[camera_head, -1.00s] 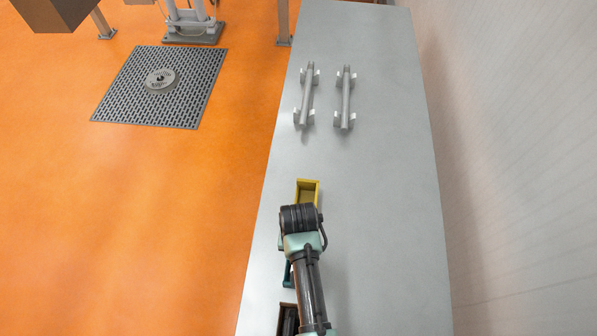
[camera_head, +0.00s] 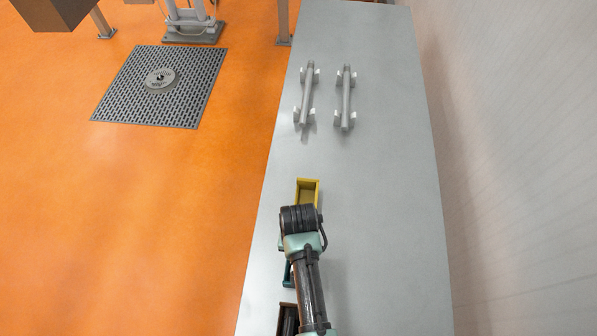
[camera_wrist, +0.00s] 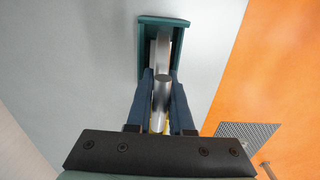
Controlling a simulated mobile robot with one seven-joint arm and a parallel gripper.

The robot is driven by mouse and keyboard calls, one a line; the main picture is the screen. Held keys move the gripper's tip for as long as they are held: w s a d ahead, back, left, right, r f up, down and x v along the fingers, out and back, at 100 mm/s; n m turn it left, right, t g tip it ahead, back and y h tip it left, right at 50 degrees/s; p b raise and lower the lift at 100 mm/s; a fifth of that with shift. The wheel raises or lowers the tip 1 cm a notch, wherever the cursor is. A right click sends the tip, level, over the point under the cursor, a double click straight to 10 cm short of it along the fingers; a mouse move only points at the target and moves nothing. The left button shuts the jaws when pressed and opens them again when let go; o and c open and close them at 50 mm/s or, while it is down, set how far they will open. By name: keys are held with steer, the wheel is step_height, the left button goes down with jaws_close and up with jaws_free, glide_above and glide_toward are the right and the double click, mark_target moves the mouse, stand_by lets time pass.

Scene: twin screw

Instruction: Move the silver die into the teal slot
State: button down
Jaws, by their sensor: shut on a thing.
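My gripper (camera_wrist: 162,78) is shut on a silver cylindrical bar, the silver die (camera_wrist: 160,100), between two dark blue fingers in the wrist view. The bar's round end face shows near the fingertips. The teal slot (camera_wrist: 142,48), an open-sided tray, lies just beyond the fingertips. A pale silver piece shows inside it, in line with the bar. I cannot tell whether it is part of the die, or whether the die touches the slot. In the head view my wrist hides the gripper, the die and most of the teal slot (camera_head: 287,281).
A yellow tray (camera_head: 307,183) lies just beyond my wrist, and a brown tray (camera_head: 287,306) with a dark thing lies nearer. Two silver rods (camera_head: 308,93) (camera_head: 346,97) rest on brackets farther along the grey table (camera_head: 385,200). The table's right side is clear.

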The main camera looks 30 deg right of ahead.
steer(key=shift+f, duration=0.2)
steer(key=c, duration=0.7)
jaws_free()
step_height(320, 180, up, 13)
steer(key=shift+b, duration=1.1)
